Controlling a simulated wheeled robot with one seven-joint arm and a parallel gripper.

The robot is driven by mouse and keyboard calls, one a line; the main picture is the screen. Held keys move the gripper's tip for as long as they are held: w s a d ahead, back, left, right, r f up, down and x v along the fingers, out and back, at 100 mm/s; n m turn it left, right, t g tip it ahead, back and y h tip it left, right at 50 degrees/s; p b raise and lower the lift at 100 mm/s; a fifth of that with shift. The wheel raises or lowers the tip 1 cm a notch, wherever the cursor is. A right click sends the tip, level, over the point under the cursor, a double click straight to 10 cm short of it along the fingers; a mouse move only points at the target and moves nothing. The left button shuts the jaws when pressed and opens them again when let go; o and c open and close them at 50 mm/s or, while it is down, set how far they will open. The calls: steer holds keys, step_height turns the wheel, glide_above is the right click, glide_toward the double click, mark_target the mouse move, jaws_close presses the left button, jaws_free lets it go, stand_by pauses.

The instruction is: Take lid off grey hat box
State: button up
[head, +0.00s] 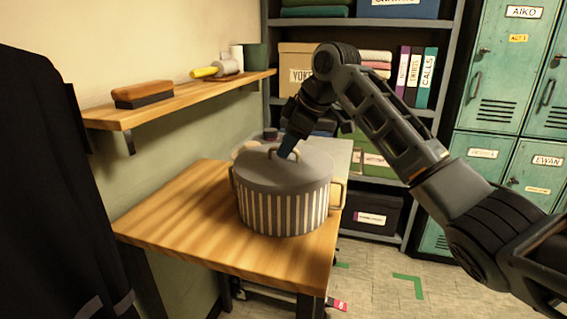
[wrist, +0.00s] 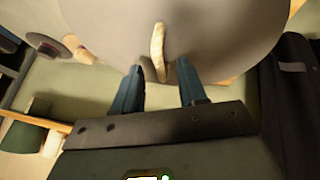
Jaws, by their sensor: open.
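The grey hat box (head: 285,210) has pale vertical stripes and cream side handles, and stands upright on the wooden table. Its plain grey lid (head: 312,169) sits on top, with an arched handle (head: 272,152) in the middle. My gripper (head: 287,150) points down at the lid's middle, partly covering the handle. In the wrist view, the lid (wrist: 215,40) fills the upper middle and its pale handle (wrist: 157,42) runs up from between the open blue fingers of my gripper (wrist: 160,64). I cannot tell whether the fingers touch it.
The wooden table (head: 185,213) has bare top to the left of the box. A wall shelf (head: 190,96) holds a brush (head: 143,94) at the upper left. A dark garment (head: 40,180) hangs at the left. Loaded shelving (head: 455,60) and green lockers (head: 500,90) stand behind.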

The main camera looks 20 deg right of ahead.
steer(key=shift+w+a+f, duration=0.15)
steer(key=shift+w+f, duration=0.15)
steer(key=shift+f, duration=0.3)
steer(key=shift+c, duration=0.2)
jaws_close()
